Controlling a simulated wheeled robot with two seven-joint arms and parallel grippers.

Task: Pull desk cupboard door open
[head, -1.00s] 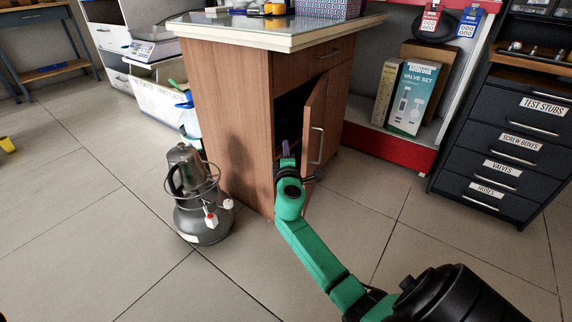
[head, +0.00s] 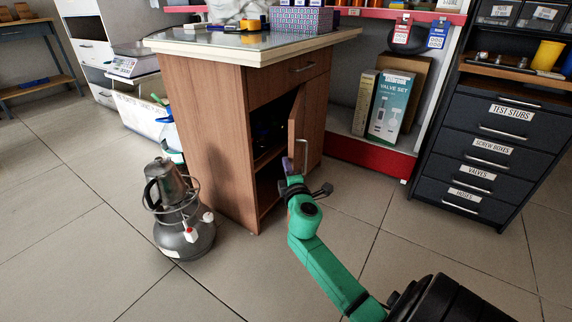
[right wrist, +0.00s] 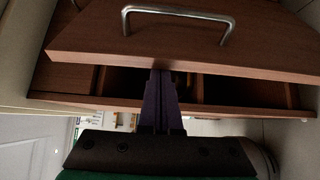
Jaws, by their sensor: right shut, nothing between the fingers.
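The desk (head: 202,125) is brown wood with a pale top. Its cupboard door (head: 297,120) stands partly open, hinged on its right, showing a dark inside with a shelf. The door's metal handle (head: 304,155) is on its outer face. My right gripper (head: 288,166) is shut and empty, its purple fingers at the door's free edge, low in the opening. In the right wrist view the shut fingers (right wrist: 161,98) reach to the door's edge (right wrist: 200,58), with the handle (right wrist: 178,14) beyond. I cannot tell whether they touch it. My left gripper is not in view.
A grey gas cylinder with a metal pot (head: 182,215) stands on the floor left of the desk. A black drawer cabinet (head: 490,150) stands at the right, and a red-based shelf (head: 368,156) behind. The floor in front is clear.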

